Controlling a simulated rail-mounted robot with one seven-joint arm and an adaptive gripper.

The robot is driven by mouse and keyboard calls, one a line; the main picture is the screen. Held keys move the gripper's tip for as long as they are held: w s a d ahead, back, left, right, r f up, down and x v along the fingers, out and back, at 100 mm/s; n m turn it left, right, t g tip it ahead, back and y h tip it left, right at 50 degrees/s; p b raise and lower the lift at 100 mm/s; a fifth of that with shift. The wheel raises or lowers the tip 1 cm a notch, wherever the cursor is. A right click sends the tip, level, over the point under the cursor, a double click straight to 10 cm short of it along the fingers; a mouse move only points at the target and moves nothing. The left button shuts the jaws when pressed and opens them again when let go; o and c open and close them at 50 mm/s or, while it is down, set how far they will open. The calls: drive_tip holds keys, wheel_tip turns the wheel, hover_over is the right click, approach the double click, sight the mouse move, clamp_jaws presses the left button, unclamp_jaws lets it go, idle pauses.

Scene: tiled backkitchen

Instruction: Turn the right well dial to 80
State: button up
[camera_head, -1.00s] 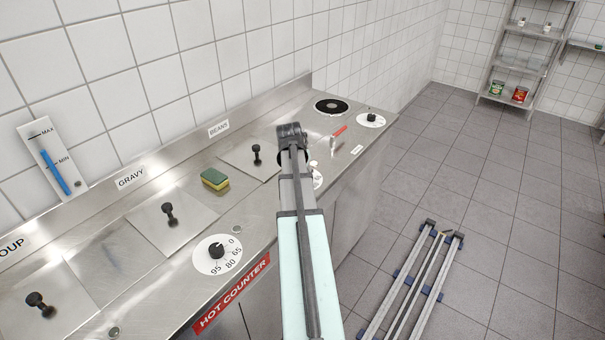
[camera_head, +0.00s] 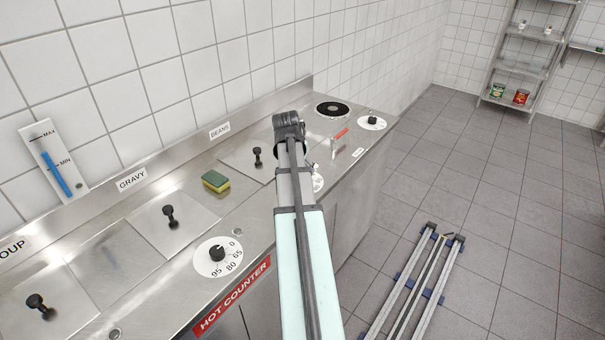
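A white dial plate (camera_head: 319,183) on the counter front, below the beans well, is mostly hidden behind my arm. Its knob and setting cannot be read. Another dial (camera_head: 218,255), in full view to the left, has a black knob on a white plate marked 0, 65, 80 and 95. Its pointer seems to face toward the 0 side. My arm reaches up the middle of the view, and its far end bends over the counter near the half-hidden dial. My gripper is hidden behind the arm, so its fingers and any contact cannot be seen.
Lids with black handles cover the gravy (camera_head: 172,222) and beans (camera_head: 256,162) wells. A green-yellow sponge (camera_head: 215,182) lies between them. A hotplate (camera_head: 333,108), its dial (camera_head: 371,122) and a red-handled item (camera_head: 339,134) are at the far right. The counter's front edge runs under my arm.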

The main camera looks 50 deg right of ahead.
drive_tip(key=v, duration=0.6)
idle(0.3)
